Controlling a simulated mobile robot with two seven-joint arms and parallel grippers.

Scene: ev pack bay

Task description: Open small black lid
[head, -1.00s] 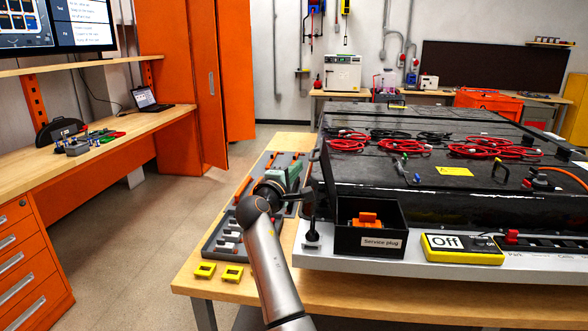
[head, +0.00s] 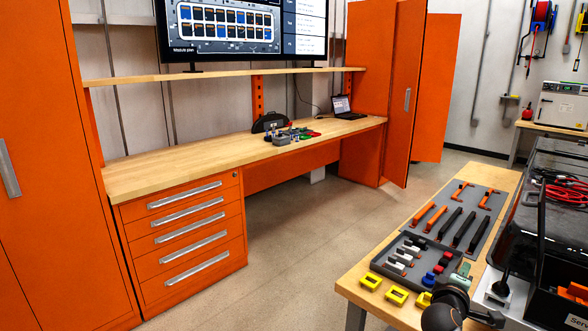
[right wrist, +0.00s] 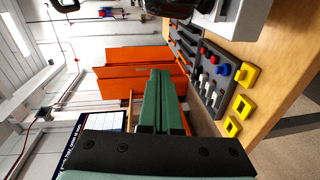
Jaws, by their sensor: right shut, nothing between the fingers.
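I cannot pick out a small black lid for sure. The black battery pack (head: 525,190) shows only in part at the right edge of the head view. A black open-topped box (head: 556,306) with orange parts in it stands at its near side, cut off by the edge. My right gripper (head: 462,273) is low in the head view, beside the tool tray and left of the pack. Its green fingers also show in the right wrist view (right wrist: 162,74), together and empty, touching nothing that I can see. My left gripper is out of view.
A grey tray (head: 388,283) with several small plugs and tools lies on the wooden table (head: 354,290). Yellow blocks (head: 397,295) sit at its near edge. An orange drawer bench (head: 240,155) stands across open floor on the left. A black knob (head: 501,288) stands near the box.

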